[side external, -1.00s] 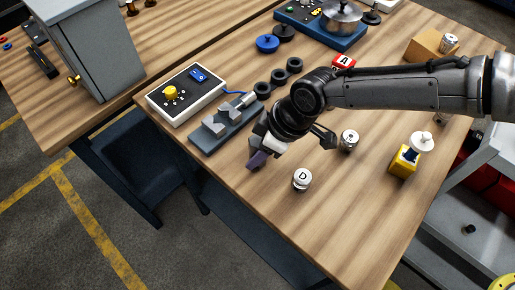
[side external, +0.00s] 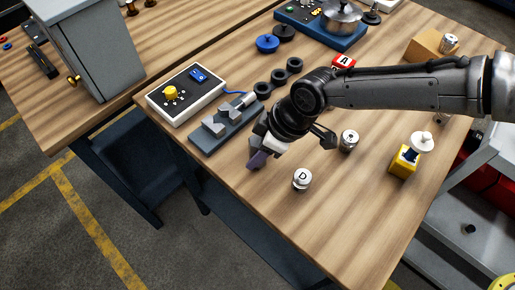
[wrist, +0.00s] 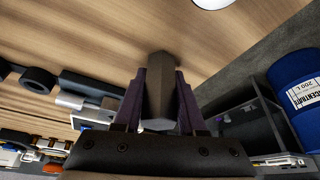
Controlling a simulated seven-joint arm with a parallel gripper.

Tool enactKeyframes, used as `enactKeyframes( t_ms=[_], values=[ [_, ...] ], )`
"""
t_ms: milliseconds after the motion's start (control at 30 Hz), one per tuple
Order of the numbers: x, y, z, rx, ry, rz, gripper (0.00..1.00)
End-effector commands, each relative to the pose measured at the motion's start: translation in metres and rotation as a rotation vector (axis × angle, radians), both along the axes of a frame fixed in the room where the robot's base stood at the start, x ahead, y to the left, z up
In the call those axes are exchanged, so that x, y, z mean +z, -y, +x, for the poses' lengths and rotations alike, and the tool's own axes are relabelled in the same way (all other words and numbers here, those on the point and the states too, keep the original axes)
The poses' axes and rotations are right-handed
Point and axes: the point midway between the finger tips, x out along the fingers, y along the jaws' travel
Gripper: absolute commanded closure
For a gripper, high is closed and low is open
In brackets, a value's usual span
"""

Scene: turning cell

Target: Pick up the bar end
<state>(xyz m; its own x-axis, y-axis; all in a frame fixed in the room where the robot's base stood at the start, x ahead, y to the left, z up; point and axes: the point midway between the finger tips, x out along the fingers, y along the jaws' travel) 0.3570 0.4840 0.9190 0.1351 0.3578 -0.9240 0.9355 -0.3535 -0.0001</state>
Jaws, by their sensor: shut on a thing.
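The bar end (wrist: 157,72) is a dark grey, flat-sided piece between the two purple fingers of my gripper (wrist: 161,92) in the wrist view. The fingers are shut on it from both sides. In the side view my gripper (side external: 257,160) points down at the wood table near its front left edge, and the bar end is hidden by the fingers there. I cannot tell whether the bar end touches the table.
A grey-blue fixture with metal blocks (side external: 226,128) lies left of my gripper. A control box (side external: 186,95) stands behind it. A white-topped cylinder marked D (side external: 302,179) stands at right, another cylinder (side external: 349,140) farther back.

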Motion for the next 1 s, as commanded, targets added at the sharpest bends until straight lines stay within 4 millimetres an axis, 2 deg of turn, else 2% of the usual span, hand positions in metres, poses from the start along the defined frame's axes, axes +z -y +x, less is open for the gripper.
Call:
enactKeyframes(
  t_ms=[367, 533, 633, 767, 933, 1000],
  values=[
    [0.007, -0.001, 0.001, -0.001, 0.005, 0.007, 1.00],
    [0.021, -0.002, 0.001, 0.000, 0.006, 0.008, 1.00],
    [0.037, -0.002, 0.001, 0.000, 0.008, 0.009, 1.00],
    [0.061, 0.015, -0.011, 0.000, 0.008, 0.010, 1.00],
    [0.099, 0.042, -0.031, -0.002, 0.008, 0.010, 1.00],
    [0.103, 0.055, -0.040, -0.001, 0.005, 0.007, 1.00]
  ],
)
